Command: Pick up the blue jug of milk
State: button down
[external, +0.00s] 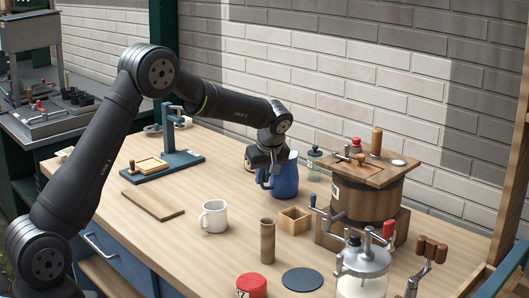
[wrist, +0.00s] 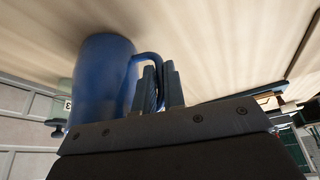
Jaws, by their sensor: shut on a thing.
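The blue jug (external: 286,178) stands upright at the back middle of the wooden table, in front of the brick wall. My gripper (external: 264,174) comes at it from the left and above and is shut on its handle. In the wrist view, the jug (wrist: 98,82) is at the left, and its handle passes between the fingers of my gripper (wrist: 160,90). The inside of the jug is hidden, so I cannot see the milk. The jug's base appears on or very close to the table; I cannot tell which.
A wooden churn (external: 365,195) with a board on top stands right of the jug. A small glass jar (external: 314,165) is close behind. A white mug (external: 214,217), a small wooden box (external: 294,220) and a wooden cylinder (external: 267,242) stand in front. The table's left front is clearer.

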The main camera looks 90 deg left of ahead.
jog(key=shift+r, duration=0.25)
jog(key=w+d+r, duration=0.3)
jog(key=d+r, duration=0.7)
jog(key=d, duration=0.1)
jog(key=shift+w+r, duration=0.25)
jog(key=shift+w, duration=0.15)
dwell(0.4)
dwell(1.9)
